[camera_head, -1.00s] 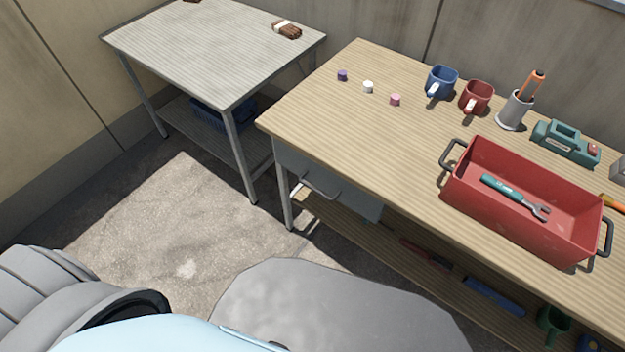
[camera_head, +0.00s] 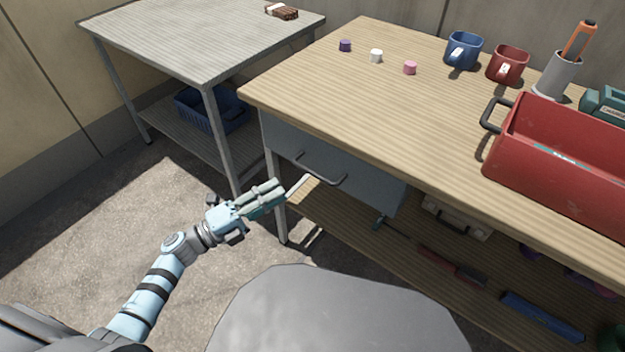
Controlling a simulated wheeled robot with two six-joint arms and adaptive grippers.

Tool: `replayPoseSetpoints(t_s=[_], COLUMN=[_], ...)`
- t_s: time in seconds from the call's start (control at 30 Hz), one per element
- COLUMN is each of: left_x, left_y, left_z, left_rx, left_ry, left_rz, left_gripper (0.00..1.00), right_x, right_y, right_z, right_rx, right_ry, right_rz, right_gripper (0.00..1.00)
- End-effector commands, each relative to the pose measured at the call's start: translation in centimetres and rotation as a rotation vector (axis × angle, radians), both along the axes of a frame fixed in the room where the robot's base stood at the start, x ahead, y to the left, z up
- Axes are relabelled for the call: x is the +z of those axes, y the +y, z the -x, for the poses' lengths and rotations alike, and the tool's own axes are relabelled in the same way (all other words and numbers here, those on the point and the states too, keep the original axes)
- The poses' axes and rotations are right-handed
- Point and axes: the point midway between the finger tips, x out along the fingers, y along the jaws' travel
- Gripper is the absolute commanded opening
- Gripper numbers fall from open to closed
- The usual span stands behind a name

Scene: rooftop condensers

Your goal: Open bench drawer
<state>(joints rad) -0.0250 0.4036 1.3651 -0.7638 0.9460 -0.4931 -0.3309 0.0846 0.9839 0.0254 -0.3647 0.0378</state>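The wooden bench (camera_head: 330,85) stands ahead and to the right. Its grey drawer (camera_head: 350,178) hangs under the top at the left end, and its front looks flush and closed. A dark bar handle (camera_head: 320,170) runs across the drawer front. My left gripper (camera_head: 284,194) is in front of the bench, left of and a little below the handle in the picture, apart from it. Its fingers point right; they lie close together in this view, and I cannot tell whether they are open. My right gripper is not in view.
A red toolbox (camera_head: 570,170), a blue mug (camera_head: 462,50), a red mug (camera_head: 507,65) and small caps stand on the bench. A grey table (camera_head: 200,40) with a blue crate (camera_head: 210,110) below stands left. The lower shelf holds tools. Floor between is clear.

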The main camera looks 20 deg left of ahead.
Motion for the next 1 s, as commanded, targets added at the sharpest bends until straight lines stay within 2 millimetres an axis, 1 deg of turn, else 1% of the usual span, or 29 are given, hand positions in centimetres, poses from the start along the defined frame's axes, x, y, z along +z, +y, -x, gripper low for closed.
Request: replayPoseSetpoints(t_s=[0.1, 0.2, 0.3, 0.4, 0.47, 0.7, 0.77, 0.8, 0.9, 1.0], left_x=[0.7, 1.2, 1.5, 1.7, 1.8, 1.9, 1.9, 1.9, 1.9, 1.9], left_y=[-2.4, -4.3, -5.8, -6.7, -7.0, -7.1, -7.1, -7.1, -7.1, -7.1], left_z=[-2.5, -4.5, -6.0, -6.9, -7.2, -7.3, -7.3, -7.3, -7.3, -7.3], left_rx=[0.002, 0.003, 0.004, 0.003, 0.004, 0.004, 0.004, 0.004, 0.004, 0.004], left_ry=[-0.003, -0.001, 0.002, 0.004, 0.005, 0.005, 0.005, 0.006, 0.006, 0.006], left_rz=[0.006, 0.006, 0.006, 0.006, 0.005, 0.004, 0.004, 0.005, 0.005, 0.005], left_gripper=[0.3, 0.3, 0.3, 0.3, 0.3, 0.3, 0.2, 0.14, 0.0, 0.0], right_x=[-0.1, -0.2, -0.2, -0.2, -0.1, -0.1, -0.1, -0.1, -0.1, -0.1], right_y=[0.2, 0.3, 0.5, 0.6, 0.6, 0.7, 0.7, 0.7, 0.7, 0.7], right_z=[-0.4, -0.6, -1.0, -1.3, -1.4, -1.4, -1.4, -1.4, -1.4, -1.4], right_rx=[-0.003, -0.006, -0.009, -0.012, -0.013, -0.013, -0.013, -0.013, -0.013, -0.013], right_ry=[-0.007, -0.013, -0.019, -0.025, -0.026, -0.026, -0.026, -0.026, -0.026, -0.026], right_rz=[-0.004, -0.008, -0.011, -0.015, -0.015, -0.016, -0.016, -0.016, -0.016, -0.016], right_gripper=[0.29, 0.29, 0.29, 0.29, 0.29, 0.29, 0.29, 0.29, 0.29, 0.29])
